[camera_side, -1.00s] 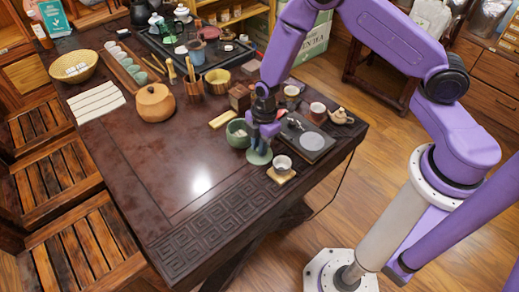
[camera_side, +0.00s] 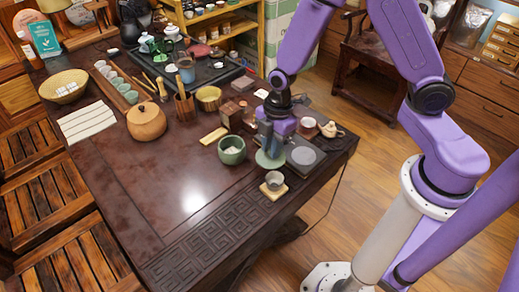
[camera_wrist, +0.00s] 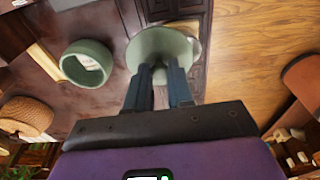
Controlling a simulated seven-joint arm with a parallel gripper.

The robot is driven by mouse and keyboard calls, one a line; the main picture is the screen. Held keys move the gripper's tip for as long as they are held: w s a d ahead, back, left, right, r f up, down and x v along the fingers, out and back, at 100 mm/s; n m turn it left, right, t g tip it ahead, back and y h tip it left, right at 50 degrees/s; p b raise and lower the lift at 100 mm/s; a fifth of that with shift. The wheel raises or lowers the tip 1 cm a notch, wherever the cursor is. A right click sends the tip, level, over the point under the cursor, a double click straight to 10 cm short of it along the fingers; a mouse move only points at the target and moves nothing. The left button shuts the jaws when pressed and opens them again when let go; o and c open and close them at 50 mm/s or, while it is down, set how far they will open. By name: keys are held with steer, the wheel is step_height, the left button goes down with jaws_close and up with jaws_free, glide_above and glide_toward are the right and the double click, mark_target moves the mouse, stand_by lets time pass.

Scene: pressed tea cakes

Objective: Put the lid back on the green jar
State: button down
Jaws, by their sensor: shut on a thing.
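The green jar (camera_side: 231,151) stands open on the dark table, with something pale inside. It also shows in the wrist view (camera_wrist: 76,72), left of my gripper. My gripper (camera_side: 270,148) is shut on the pale green round lid (camera_side: 268,161), to the right of the jar and apart from it. In the wrist view my fingertips (camera_wrist: 161,70) meet at the lid (camera_wrist: 160,40), whose disc faces away beyond them. The lid looks held above the table, but its exact height is hard to tell.
A small cup (camera_side: 274,179) on a wooden coaster stands just in front of the lid. A dark tray (camera_side: 304,157) is close on its right, with cups and a small teapot (camera_side: 331,130) behind. A round wooden pot (camera_side: 146,121) stands left. The table's front left is clear.

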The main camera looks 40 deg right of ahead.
steer(key=s+d+r, duration=0.2)
steer(key=s+r, duration=0.1)
steer(key=s, duration=0.4)
steer(key=w+a+m, duration=0.2)
steer(key=w, duration=0.8)
steer(key=w+a+m, duration=0.2)
steer(key=w, duration=0.9)
steer(key=shift+a+f, duration=0.2)
steer(key=shift+f, duration=2.95)
steer(key=shift+f, duration=0.15)
steer(key=shift+c, duration=2.2)
jaws_free()
